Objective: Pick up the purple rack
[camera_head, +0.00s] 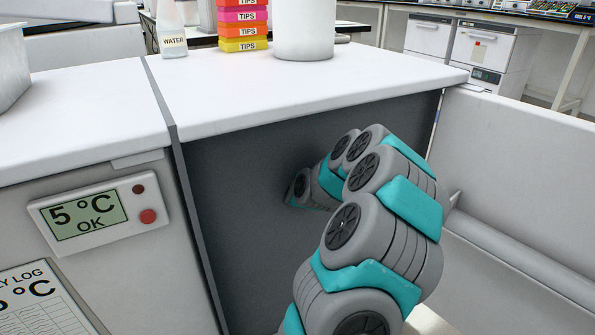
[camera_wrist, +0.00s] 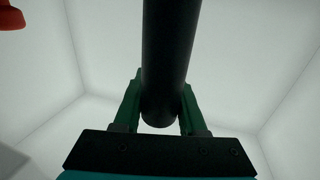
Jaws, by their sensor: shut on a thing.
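In the wrist view, the green fingers of my gripper (camera_wrist: 160,100) stand on either side of a dark, smooth cylinder (camera_wrist: 168,40) and are shut on it. The cylinder runs from the top edge down between the fingers. Its far end is cut off by the frame, so I cannot tell what it belongs to. I see no purple rack in either view. In the head view, my arm reaches into a dark grey opening, and my gripper is hidden there.
Pale, lit walls surround my gripper in the wrist view, with a red thing (camera_wrist: 11,18) at the top left. An open white door (camera_head: 520,175) stands right of my arm. A water bottle (camera_head: 171,30) and tip boxes (camera_head: 243,28) stand on the counter (camera_head: 290,95).

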